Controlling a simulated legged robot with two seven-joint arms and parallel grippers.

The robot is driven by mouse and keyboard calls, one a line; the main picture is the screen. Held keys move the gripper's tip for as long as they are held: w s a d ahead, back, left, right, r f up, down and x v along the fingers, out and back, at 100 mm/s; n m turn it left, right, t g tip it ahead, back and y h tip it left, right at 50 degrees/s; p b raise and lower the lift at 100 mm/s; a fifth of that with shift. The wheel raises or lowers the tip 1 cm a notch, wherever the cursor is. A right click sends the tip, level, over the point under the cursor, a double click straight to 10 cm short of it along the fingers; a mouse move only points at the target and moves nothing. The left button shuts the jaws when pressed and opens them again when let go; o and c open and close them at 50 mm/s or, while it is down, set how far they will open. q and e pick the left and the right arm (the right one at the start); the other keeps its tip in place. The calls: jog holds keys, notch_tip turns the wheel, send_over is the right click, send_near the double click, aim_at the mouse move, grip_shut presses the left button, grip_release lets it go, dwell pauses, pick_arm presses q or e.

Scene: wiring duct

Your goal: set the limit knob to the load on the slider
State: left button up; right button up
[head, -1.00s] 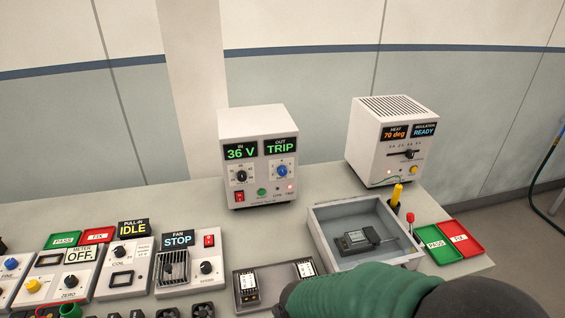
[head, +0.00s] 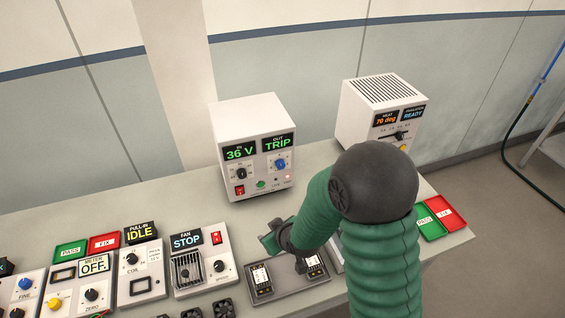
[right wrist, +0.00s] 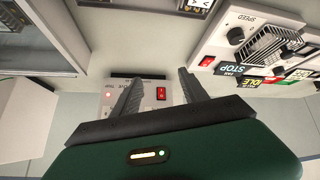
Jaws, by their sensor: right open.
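The white power unit (head: 250,150) stands at the back of the bench, reading 36 V and TRIP. It has a black knob (head: 241,173), a blue knob (head: 280,163), a red rocker switch (head: 239,189) and a green button (head: 261,184). I cannot read a limit label. A slider (head: 399,136) is on the heat box (head: 375,112), partly behind my arm. My right gripper (head: 286,240) is in front of the power unit, above a dark tray. In the right wrist view its open, empty fingers (right wrist: 160,80) flank the red switch (right wrist: 161,93), apart from it. My left gripper is out of view.
The dark tray (head: 288,291) holds two modules. A fan box (head: 202,264) and meter boxes line the front left. Green and red trays (head: 432,228) lie at right; the grey bin is mostly hidden by my arm. Bare bench lies left of the power unit.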

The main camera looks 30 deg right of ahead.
jog(key=w+d+f+t+h, duration=0.1)
jog(key=w+d+f+t, duration=0.1)
jog(key=w+d+t, duration=0.35)
jog(key=m+t+h, duration=0.2)
jog(key=t+h, duration=0.2)
send_near(282, 167)
jog(key=p+x, duration=0.3)
jog(key=x, duration=0.5)
jog(key=shift+r+p, duration=0.1)
jog(key=shift+p, duration=0.2)
jog(key=shift+w+d, duration=0.15)
jog(key=shift+w, duration=0.25)
